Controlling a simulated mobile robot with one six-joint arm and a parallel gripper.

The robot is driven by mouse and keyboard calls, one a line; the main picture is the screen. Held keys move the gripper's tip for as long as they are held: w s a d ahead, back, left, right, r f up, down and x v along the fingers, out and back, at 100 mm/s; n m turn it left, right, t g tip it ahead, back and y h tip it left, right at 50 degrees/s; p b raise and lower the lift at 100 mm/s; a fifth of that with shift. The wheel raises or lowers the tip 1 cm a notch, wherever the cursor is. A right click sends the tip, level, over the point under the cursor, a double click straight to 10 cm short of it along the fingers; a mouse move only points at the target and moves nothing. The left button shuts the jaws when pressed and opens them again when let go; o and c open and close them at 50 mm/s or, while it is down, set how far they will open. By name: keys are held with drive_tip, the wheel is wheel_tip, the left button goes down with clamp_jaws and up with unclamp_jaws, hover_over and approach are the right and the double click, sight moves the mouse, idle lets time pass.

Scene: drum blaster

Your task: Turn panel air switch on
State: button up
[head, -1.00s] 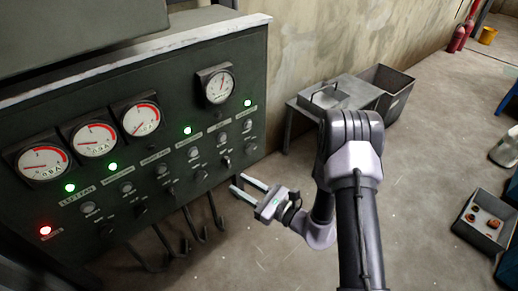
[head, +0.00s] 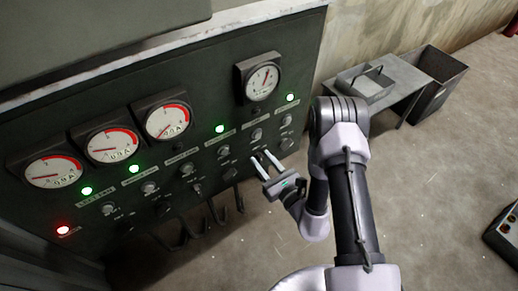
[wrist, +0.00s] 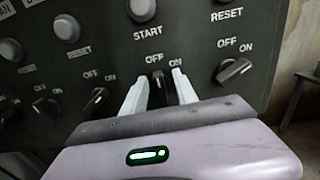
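The dark control panel (head: 215,100) fills the left of the head view. It carries a row of OFF/ON rotary switches along its lower part. In the wrist view one dark switch knob (wrist: 158,85) sits between the two white fingertips of my gripper (wrist: 157,88); its handle looks about upright. The fingers are apart, with gaps visible beside the knob. I cannot tell whether they touch it. In the head view my gripper (head: 265,160) reaches the panel's lower right part. The name labels are too small or cut off to tell which switch is the panel air one.
Another switch (wrist: 235,70) is close on the right, and one (wrist: 97,98) on the left. Round START (wrist: 141,8) and RESET (wrist: 67,27) buttons sit above. Gauges and lit lamps fill the panel. A metal table (head: 402,80) and bin (head: 440,85) stand right.

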drive_tip(key=shift+a, duration=0.1)
drive_tip(key=shift+c, duration=0.4)
clamp_jaws()
drive_tip(key=shift+r, duration=0.1)
drive_tip(key=m+p, duration=0.1)
drive_tip(key=m, duration=0.3)
drive_tip(key=m+p, duration=0.1)
drive_tip(key=m, duration=0.2)
drive_tip(key=d+m, duration=0.1)
drive_tip(key=m, duration=0.3)
drive_tip(key=shift+w+f+m+p, duration=0.25)
drive_tip(key=shift+w+m+p, duration=0.05)
drive_tip(key=shift+p, duration=0.1)
drive_tip(key=shift+m, duration=0.3)
